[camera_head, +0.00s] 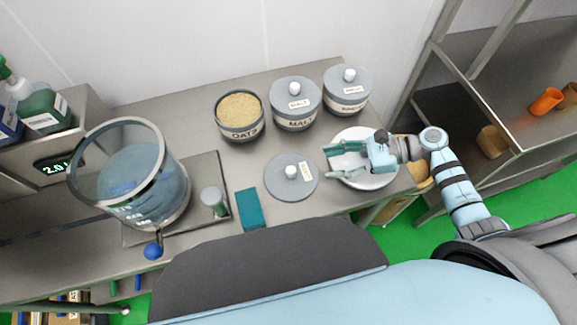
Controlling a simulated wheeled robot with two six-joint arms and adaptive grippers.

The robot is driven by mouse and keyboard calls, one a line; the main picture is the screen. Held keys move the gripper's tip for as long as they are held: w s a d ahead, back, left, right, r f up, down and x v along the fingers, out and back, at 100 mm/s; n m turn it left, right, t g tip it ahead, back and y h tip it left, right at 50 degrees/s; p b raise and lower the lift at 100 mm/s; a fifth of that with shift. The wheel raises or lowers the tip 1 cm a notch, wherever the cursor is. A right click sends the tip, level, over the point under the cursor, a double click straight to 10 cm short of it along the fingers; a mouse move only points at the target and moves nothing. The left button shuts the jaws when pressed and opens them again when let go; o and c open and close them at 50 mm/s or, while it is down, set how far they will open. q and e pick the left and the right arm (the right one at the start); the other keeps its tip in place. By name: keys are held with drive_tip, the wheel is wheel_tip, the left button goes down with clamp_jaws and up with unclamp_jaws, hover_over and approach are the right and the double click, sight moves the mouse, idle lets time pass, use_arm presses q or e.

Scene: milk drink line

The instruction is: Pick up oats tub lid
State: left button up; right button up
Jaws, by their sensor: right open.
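The oats tub lid (280,181) is a round grey-blue disc with a white knob and a small label. It lies flat on the metal counter, in front of the tubs. The oats tub (239,130) stands open behind it, filled with tan oats. My right gripper (331,161) comes in from the right, open and empty, with green fingers pointing left. It is over the left part of a white plate, to the right of the lid and apart from its knob. My left gripper is not in view.
Two lidded tubs, a malt tub (294,117) and another (346,103), stand behind. A white plate (375,182) lies under my right gripper. A glass vessel (130,180) on a scale, a small grey cylinder (212,199) and a teal block (250,209) are to the left.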

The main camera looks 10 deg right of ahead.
sight(294, 169)
drive_tip(key=a, duration=0.2)
drive_tip(key=a+f, duration=0.1)
drive_tip(key=a, duration=0.1)
drive_tip(key=shift+s+a+f, duration=0.1)
drive_tip(key=shift+a, duration=0.3)
drive_tip(key=x, duration=0.2)
drive_tip(key=w+x, duration=0.1)
drive_tip(key=x, duration=0.2)
drive_tip(key=shift+w, duration=0.1)
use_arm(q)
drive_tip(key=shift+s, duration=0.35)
use_arm(e)
drive_tip(key=shift+a, duration=0.1)
drive_tip(key=shift+c, duration=1.3)
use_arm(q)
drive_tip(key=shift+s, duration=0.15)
use_arm(e)
clamp_jaws()
